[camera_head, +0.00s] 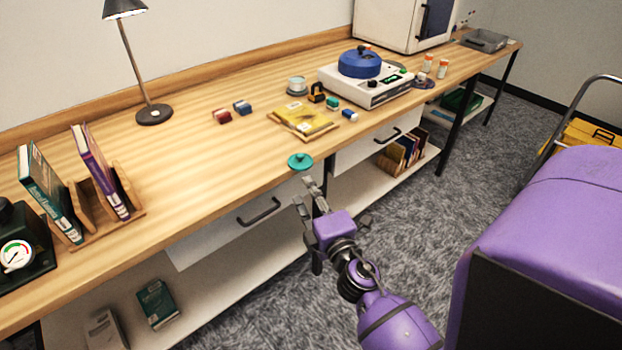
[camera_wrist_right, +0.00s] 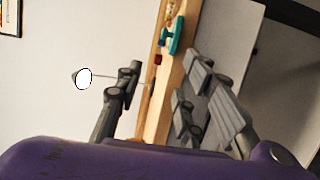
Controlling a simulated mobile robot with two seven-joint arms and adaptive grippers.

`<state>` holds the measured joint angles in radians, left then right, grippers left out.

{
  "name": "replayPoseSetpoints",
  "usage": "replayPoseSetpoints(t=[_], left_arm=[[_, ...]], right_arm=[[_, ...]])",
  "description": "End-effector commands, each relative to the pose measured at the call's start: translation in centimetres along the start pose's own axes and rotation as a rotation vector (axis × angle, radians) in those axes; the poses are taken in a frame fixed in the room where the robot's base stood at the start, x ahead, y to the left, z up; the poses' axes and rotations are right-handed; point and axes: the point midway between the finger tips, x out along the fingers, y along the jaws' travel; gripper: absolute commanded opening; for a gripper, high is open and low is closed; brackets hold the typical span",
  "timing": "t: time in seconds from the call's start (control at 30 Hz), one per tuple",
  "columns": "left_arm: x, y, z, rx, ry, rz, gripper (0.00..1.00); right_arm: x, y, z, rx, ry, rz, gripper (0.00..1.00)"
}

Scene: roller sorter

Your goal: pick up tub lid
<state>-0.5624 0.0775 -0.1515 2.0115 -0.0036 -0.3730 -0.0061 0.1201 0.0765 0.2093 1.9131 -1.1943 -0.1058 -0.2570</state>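The tub lid, a small round teal lid with a knob (camera_head: 300,161), lies at the front edge of the wooden workbench. It also shows in the right wrist view as a teal shape (camera_wrist_right: 174,38) beyond the fingers. My right gripper (camera_head: 305,193) is just in front of the bench edge, close to the lid but apart from it. In the right wrist view its two fingers (camera_wrist_right: 163,72) are spread, with nothing between them. My left gripper is not in view.
The workbench (camera_head: 200,165) has a drawer with a dark handle (camera_head: 259,211) below the lid. Behind the lid lie a yellow packet (camera_head: 303,120), small red and blue blocks, and a white tub (camera_head: 297,84). A book rack (camera_head: 123,190) stands left. The bench around the lid is clear.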

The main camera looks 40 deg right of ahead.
Motion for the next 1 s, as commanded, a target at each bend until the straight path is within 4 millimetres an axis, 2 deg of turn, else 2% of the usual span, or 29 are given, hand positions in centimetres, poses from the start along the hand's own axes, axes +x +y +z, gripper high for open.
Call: replayPoseSetpoints(t=[0.1,0.27,0.7,1.0], left_arm=[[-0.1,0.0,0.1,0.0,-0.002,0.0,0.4],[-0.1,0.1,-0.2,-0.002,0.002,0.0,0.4],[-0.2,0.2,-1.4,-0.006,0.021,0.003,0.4],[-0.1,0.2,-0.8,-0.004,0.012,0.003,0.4]], right_arm=[[-0.7,-1.1,1.5,-0.002,-0.057,-0.029,0.35],[0.1,-1.2,1.7,-0.004,-0.063,-0.031,0.35],[6.4,-1.3,2.0,-0.005,-0.061,-0.03,0.35],[8.8,-1.6,2.2,-0.004,-0.061,-0.032,0.35]])
